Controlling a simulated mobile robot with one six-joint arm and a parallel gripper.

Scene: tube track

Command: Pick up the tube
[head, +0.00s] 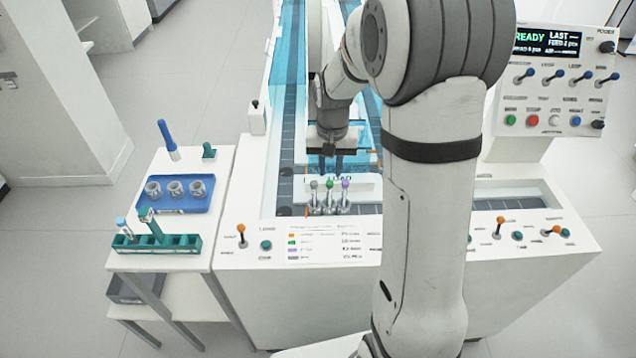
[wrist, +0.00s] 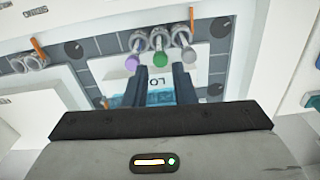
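Three tubes stand upright side by side at the front of the track: one grey-capped (head: 313,188), one green-capped (head: 329,186) and one purple-capped (head: 345,186). My gripper (head: 332,172) points down just behind and above them. In the wrist view, my gripper (wrist: 160,72) has its two dark fingers apart with nothing between them. The green cap (wrist: 160,59) lines up with the gap, just beyond the fingertips. The purple cap (wrist: 132,63) is to its left and the grey cap (wrist: 189,54) to its right. I cannot tell which tube the task means.
A teal rack (head: 180,245) with a blue-capped and a green-topped tube stands on the left side table. Behind it, a blue tray (head: 205,205) holds three grey round holders. A control panel (head: 556,80) stands right. Small orange-topped levers (head: 241,230) rise from the front.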

